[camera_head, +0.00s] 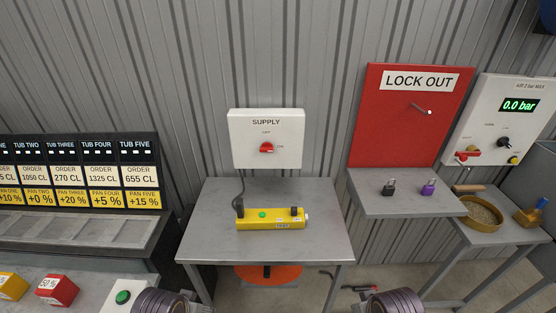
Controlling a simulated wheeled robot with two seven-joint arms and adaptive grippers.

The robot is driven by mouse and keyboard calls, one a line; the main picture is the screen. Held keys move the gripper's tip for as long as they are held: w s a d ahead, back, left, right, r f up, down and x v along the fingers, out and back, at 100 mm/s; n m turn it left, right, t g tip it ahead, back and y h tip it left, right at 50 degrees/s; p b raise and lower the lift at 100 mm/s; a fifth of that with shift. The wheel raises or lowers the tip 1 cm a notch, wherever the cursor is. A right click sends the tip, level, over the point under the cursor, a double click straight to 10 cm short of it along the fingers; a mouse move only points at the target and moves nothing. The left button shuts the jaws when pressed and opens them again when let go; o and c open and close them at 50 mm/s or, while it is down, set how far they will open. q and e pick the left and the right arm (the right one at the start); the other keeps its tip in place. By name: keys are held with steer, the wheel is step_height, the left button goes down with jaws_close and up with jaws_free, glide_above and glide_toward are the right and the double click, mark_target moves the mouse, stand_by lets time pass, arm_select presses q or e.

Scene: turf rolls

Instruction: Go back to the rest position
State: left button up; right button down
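Only rounded, ribbed dark parts of my two arms show at the bottom edge of the head view, one left of centre and one right of centre. Neither gripper's fingers are in view, so I cannot see whether they hold anything. Both arm parts are low in front of the grey table (215,215). On that table lies a yellow control box (270,224) with a green button, and a cable runs up from it. The white SUPPLY panel (266,135) with a red switch is on the wall behind.
A red LOCK OUT board (400,120) stands over a shelf (405,206) with a black padlock (389,187) and a purple padlock (428,187). A gauge panel (510,105) reads 0.0 bar. Order boards (80,172) stand left; red (58,291) and yellow (10,286) blocks lie below.

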arm_select(q)
steer(key=s+f+g, duration=0.1)
steer(key=s+f, duration=0.2)
steer(key=f, duration=2.9)
arm_select(e)
steer(key=s+f+g, duration=0.1)
steer(key=s+f, duration=0.2)
steer(key=f, duration=2.9)
arm_select(q)
steer(key=s+a+f, duration=0.2)
steer(key=s+f, duration=0.7)
steer(key=s, duration=0.2)
steer(key=s+a+f+g, duration=0.1)
steer(key=s+a+f, duration=0.1)
steer(key=s+f, duration=0.8)
steer(key=shift+s, duration=0.65)
arm_select(e)
steer(key=s+d+f, duration=0.2)
steer(key=s+f, duration=0.7)
steer(key=s, duration=0.2)
steer(key=s+d+f+g, duration=0.1)
steer(key=s+d+f, duration=0.1)
steer(key=s+f, duration=0.8)
steer(key=shift+s+g, duration=0.3)
steer(key=shift+s, duration=0.4)
